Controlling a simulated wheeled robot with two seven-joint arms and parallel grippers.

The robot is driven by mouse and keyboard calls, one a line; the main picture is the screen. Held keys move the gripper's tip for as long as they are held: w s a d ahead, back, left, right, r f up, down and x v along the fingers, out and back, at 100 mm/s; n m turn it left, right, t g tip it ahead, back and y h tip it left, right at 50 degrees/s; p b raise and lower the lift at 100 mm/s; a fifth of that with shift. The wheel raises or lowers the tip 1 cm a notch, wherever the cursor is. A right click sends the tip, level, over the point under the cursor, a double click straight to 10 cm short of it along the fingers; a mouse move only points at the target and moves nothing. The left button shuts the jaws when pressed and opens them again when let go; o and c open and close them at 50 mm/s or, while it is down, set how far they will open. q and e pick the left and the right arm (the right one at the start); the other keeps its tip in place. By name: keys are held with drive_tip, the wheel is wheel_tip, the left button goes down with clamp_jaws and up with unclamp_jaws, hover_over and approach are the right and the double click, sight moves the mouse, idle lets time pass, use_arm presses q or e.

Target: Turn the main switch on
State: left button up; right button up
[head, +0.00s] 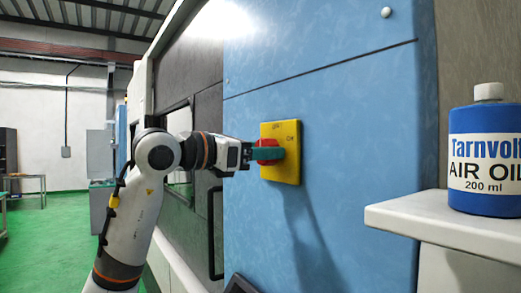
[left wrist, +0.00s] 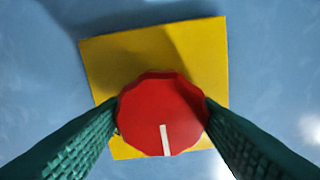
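The main switch is a red round knob on a square yellow plate (head: 291,166), fixed to the blue cabinet face. Small lettering shows at the plate's top, and what looks like "ON" at its upper right. My left gripper (head: 268,154) reaches the knob from the left, its green fingers covering most of it in the head view. In the left wrist view the red knob (left wrist: 160,108) sits between the two fingers, which appear to touch it on both sides. Its white mark (left wrist: 165,140) points to the bottom of that picture. My right gripper is not in view.
The blue cabinet (head: 350,110) fills the middle. A white ledge (head: 420,213) juts out at the right, carrying a blue Tarnvolt air oil bottle (head: 487,150). A dark door handle (head: 214,232) stands below my left wrist. Open green floor (head: 50,240) lies at the left.

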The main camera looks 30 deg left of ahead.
use_arm(q)
drive_tip(key=c, duration=0.5)
drive_tip(key=shift+c, duration=0.2)
drive_tip(key=shift+d+f+m+p, duration=0.15)
drive_tip(key=shift+m+p, duration=0.6)
drive_tip(key=shift+m, duration=3.7)
drive_tip(key=shift+f+m+p, duration=0.15)
drive_tip(key=shift+m+p, duration=0.6)
drive_tip(key=shift+m, duration=3.7)
drive_tip(key=o, duration=1)
drive_tip(key=shift+s, duration=0.1)
drive_tip(key=shift+c, duration=0.2)
